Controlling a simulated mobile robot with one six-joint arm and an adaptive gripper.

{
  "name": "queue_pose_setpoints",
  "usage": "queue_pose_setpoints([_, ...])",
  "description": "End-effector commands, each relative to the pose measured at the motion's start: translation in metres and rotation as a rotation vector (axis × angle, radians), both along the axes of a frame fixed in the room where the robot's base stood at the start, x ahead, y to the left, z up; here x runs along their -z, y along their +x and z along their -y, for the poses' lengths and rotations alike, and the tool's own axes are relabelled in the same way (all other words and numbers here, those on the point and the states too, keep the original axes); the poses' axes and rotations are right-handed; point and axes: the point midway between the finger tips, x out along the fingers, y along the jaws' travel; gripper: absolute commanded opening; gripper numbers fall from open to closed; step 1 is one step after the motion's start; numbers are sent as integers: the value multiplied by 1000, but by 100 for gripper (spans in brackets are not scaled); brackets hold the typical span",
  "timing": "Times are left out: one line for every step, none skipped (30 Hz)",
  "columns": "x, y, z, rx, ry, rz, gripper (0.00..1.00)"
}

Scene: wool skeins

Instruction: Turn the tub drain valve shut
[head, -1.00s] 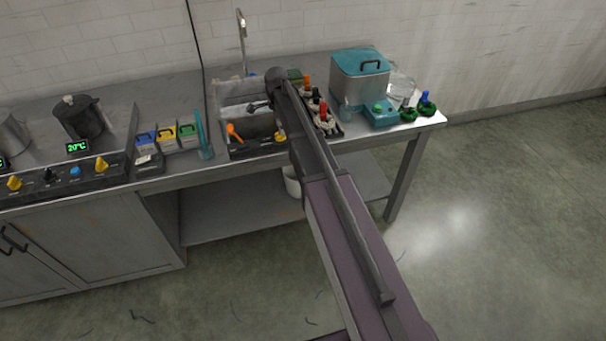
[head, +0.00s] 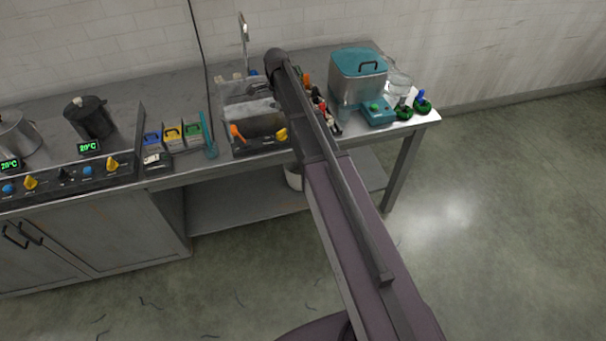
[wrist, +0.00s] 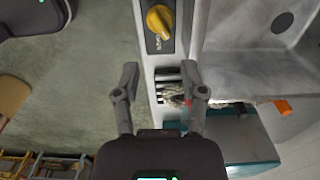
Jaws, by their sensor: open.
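A yellow knob (head: 282,134) sits on the dark front panel of the grey tub (head: 249,122). I take it for the drain valve, but its label is too small to read. In the wrist view the yellow knob (wrist: 158,21) has a ridged handle lying diagonally, near the top edge. My gripper (wrist: 162,88) is open and empty, its fingers spread below the knob in that picture and apart from it. In the head view my arm hides most of the gripper. An orange handle (head: 237,132) sits at the panel's left.
Bottles with coloured caps (head: 306,80) stand right of the tub, partly behind my arm. A teal-lidded pot (head: 358,80) is farther right. Small coloured boxes (head: 172,134) and a dark pot (head: 90,117) stand to the left. The floor in front is mostly open.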

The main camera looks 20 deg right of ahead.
Motion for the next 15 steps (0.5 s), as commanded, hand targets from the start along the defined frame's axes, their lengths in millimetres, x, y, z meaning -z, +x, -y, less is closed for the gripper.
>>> queue_pose_setpoints([-9, 0, 0, 0, 0, 0, 54])
queue_pose_setpoints([-11, 0, 0, 0, 0, 0, 54])
queue_pose_setpoints([-15, 0, 0, 0, 0, 0, 54])
queue_pose_setpoints([-17, 0, 0, 0, 0, 0, 54])
queue_pose_setpoints([-19, 0, 0, 0, 0, 0, 54])
queue_pose_setpoints([-22, 0, 0, 0, 0, 0, 54])
queue_pose_setpoints([-24, 0, 0, 0, 0, 0, 54])
queue_pose_setpoints([-27, 0, 0, 0, 0, 0, 54])
queue_pose_setpoints([-30, 0, 0, 0, 0, 0, 54])
queue_pose_setpoints([-32, 0, 0, 0, 0, 0, 54])
queue_pose_setpoints([-34, 0, 0, 0, 0, 0, 54])
queue_pose_setpoints([-36, 0, 0, 0, 0, 0, 54])
queue_pose_setpoints([-38, 0, 0, 0, 0, 0, 54])
queue_pose_setpoints([-35, -4, 0, -12, 0, 0, 54])
queue_pose_setpoints([-31, -11, 0, -37, 0, 0, 54])
